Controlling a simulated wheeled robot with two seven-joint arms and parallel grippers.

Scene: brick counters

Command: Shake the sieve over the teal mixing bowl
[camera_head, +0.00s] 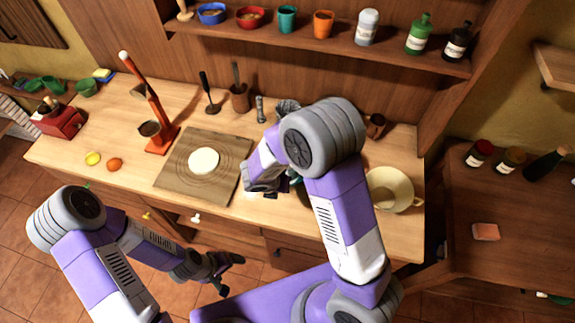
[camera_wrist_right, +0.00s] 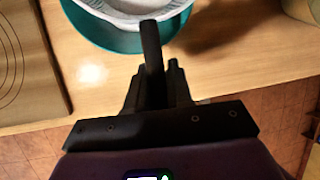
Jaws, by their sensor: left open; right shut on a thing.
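The teal mixing bowl (camera_wrist_right: 97,33) stands on the wooden counter, at the top of the right wrist view. In the head view only a sliver of teal (camera_head: 303,191) shows behind my right arm. The sieve (camera_wrist_right: 135,17), with a pale rim and light inside, is over the bowl's opening; whether it touches the bowl I cannot tell. My right gripper (camera_wrist_right: 153,75) is shut on the sieve's dark handle (camera_wrist_right: 150,42). My right arm hides most of this in the head view. My left gripper (camera_head: 226,273) is open and empty, low in front of the counter.
A wooden board (camera_head: 176,178) with a pale dough disc (camera_head: 203,161) lies left of the bowl. A cream bowl (camera_head: 394,188) stands to the right. A shelf with bottles hangs behind.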

